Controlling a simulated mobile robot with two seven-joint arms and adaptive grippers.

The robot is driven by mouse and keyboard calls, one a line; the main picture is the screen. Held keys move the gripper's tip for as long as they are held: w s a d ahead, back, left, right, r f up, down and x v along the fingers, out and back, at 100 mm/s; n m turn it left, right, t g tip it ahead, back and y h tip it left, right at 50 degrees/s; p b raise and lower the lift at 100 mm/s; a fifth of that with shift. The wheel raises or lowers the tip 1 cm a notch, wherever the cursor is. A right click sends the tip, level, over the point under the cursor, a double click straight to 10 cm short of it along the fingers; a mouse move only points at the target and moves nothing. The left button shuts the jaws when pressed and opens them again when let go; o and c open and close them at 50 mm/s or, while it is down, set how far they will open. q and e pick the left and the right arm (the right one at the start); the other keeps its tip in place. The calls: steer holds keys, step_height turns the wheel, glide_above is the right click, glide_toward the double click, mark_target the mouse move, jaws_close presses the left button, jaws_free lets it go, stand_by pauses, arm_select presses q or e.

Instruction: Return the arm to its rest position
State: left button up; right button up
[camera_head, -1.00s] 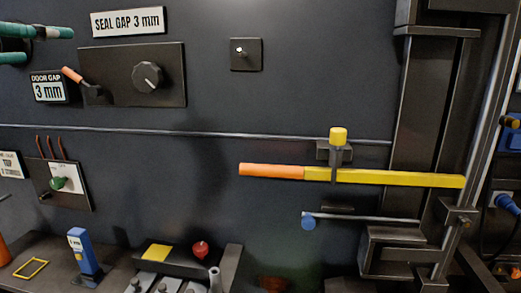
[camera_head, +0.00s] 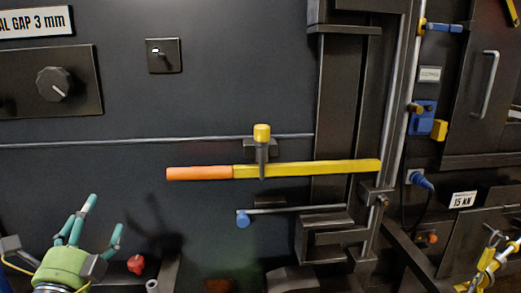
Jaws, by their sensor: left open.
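My left gripper (camera_head: 96,222) shows at the lower left of the head view, with a green body and teal-tipped fingers pointing up. Its fingers are spread apart with nothing between them. It stands in front of the dark panel, below and to the left of the lever with the orange grip (camera_head: 199,173) and yellow bar (camera_head: 310,169). It is apart from that lever. My right gripper is not in view.
A yellow-topped pin (camera_head: 262,134) stands at the lever. A rod with a blue knob (camera_head: 243,219) lies below it. A red knob (camera_head: 136,264) is just right of my gripper. A dark vertical frame (camera_head: 345,110) rises on the right. A dial (camera_head: 53,84) is at upper left.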

arm_select(q)
steer(key=s+d+f+n+g+y, duration=0.1)
steer(key=s+f+n+g, duration=0.25)
steer(key=f, duration=0.45)
steer(key=s+f+n+g, duration=0.3)
steer(key=f+n, duration=0.2)
steer(key=f, duration=0.3)
steer(key=s+d+f+n+g+y, duration=0.1)
steer(key=s+f+n+g, duration=0.25)
steer(key=f, duration=0.55)
steer(key=s+d+f+n+g+h, duration=0.2)
steer(key=s+d+f+n+g, duration=0.15)
steer(key=s+d+f, duration=0.35)
steer(key=s+d+f+n+g+h, duration=0.25)
steer(key=s+d+f+g, duration=0.2)
steer(key=s, duration=0.45)
step_height(320, 180, down, 30)
steer(key=s+g+b, duration=0.1)
steer(key=s+b, duration=0.2)
steer(key=b, duration=0.2)
steer(key=s+a+f+g+b, duration=0.1)
steer(key=s+a+f+b, duration=0.2)
steer(key=s+f, duration=1.1)
step_height(320, 180, down, 2)
steer(key=shift+s+a+f+g+y, duration=0.1)
steer(key=shift+s+a+g+y, duration=0.25)
steer(key=shift+y, duration=0.1)
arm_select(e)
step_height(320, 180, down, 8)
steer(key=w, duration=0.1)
